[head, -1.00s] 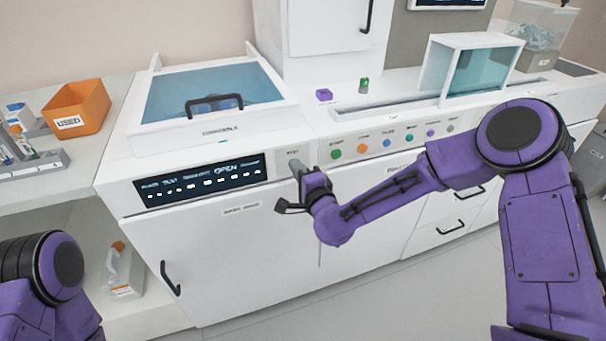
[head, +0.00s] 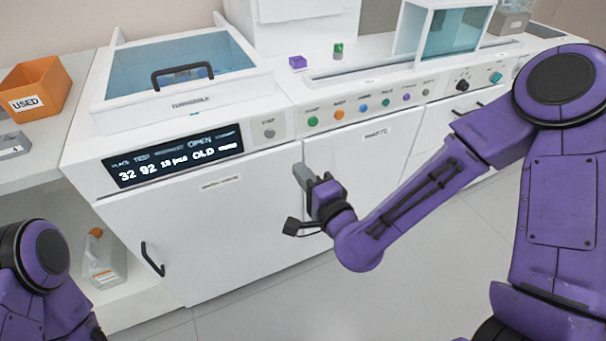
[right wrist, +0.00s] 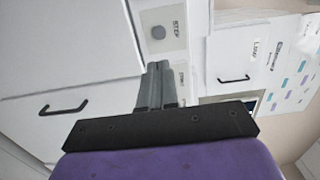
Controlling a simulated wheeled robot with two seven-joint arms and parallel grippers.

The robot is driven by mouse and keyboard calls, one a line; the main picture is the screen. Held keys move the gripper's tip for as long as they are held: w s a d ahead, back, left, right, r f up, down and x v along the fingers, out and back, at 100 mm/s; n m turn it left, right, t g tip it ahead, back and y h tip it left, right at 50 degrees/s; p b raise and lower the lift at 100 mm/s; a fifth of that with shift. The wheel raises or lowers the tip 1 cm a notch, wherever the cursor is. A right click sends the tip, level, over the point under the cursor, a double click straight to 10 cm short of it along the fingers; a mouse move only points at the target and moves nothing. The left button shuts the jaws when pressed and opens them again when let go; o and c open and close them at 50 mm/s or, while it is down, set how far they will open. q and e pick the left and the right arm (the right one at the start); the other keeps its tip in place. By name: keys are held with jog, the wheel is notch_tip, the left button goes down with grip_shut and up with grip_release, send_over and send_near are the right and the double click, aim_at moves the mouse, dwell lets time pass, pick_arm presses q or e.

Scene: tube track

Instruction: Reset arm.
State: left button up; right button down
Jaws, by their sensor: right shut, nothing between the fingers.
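My right arm, purple, reaches in from the right in the head view. Its right gripper (head: 302,176) is shut and empty, in front of the white cabinet front, below the grey STEP button (head: 269,133). In the right wrist view the gripper's grey fingers (right wrist: 157,72) are together, pointing towards the panel with the STEP button (right wrist: 158,32). I cannot tell how far the fingertips are from the cabinet face. Of my left arm, only a purple part shows at the lower left of the head view; its gripper is out of view.
The white machine (head: 190,112) has a lidded bath and a lit display (head: 172,155). Coloured buttons run along its front edge. An orange USED bin (head: 35,90) stands on the left counter, a bottle (head: 103,258) on the shelf below. The floor in front is clear.

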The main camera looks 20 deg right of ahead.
dwell(0.6)
jog(key=s+d+f+n+g+h+p, duration=0.1)
jog(key=s+d+f+n+g+h, duration=0.2)
jog(key=f, duration=0.6)
jog(key=s+d+f+n+g+p, duration=0.25)
jog(key=s+f+g, duration=0.3)
jog(key=f, duration=0.35)
pick_arm(q)
notch_tip(320, 180, up, 6)
jog(key=shift+f+p, duration=0.25)
jog(key=shift+p, duration=0.7)
pick_arm(e)
jog(key=s+d+f+n+g+h, duration=0.1)
jog(key=s+d+f+n+g, duration=0.1)
jog(key=s, duration=0.7)
jog(key=s+d+f+n+g+h, duration=0.2)
jog(key=s+d+f+g, duration=0.2)
jog(key=s, duration=0.6)
notch_tip(320, 180, down, 3)
jog(key=d, duration=0.2)
jog(key=shift+s+d+f, duration=0.15)
jog(key=shift+s+d, duration=0.05)
jog(key=shift+d, duration=0.2)
jog(key=shift+w, duration=0.1)
pick_arm(q)
jog(key=shift+c, duration=0.4)
